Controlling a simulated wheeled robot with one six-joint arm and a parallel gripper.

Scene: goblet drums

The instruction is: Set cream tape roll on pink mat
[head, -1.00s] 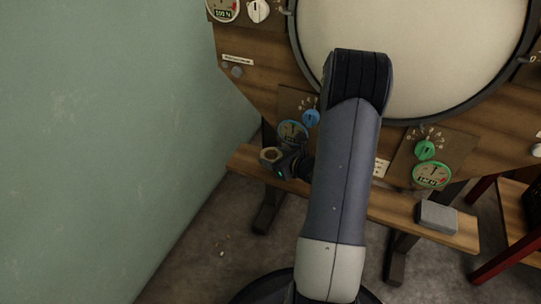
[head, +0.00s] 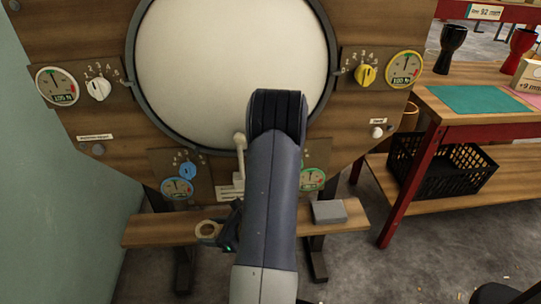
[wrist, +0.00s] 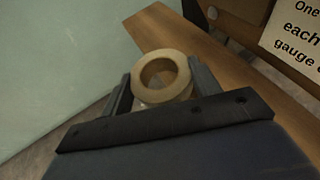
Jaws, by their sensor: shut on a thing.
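The cream tape roll (wrist: 161,75) is a thick ring with an open middle, seen between the two fingers of my gripper (wrist: 160,88) in the wrist view. My gripper is shut on it. In the head view the roll (head: 209,229) shows at the end of my gripper (head: 222,232), in front of the wooden shelf under the big drum panel. Part of my gripper is hidden behind my arm there. The pink mat (head: 527,99) lies on the wooden table at the far right, cut off by the picture edge and partly under a box.
A teal mat (head: 478,99) lies on the same table (head: 450,115), left of the pink one. A black goblet (head: 451,48), a red goblet (head: 521,47) and a carton (head: 529,77) stand behind. A black crate (head: 440,165) sits below. A grey block (head: 329,211) lies on the shelf (head: 150,232).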

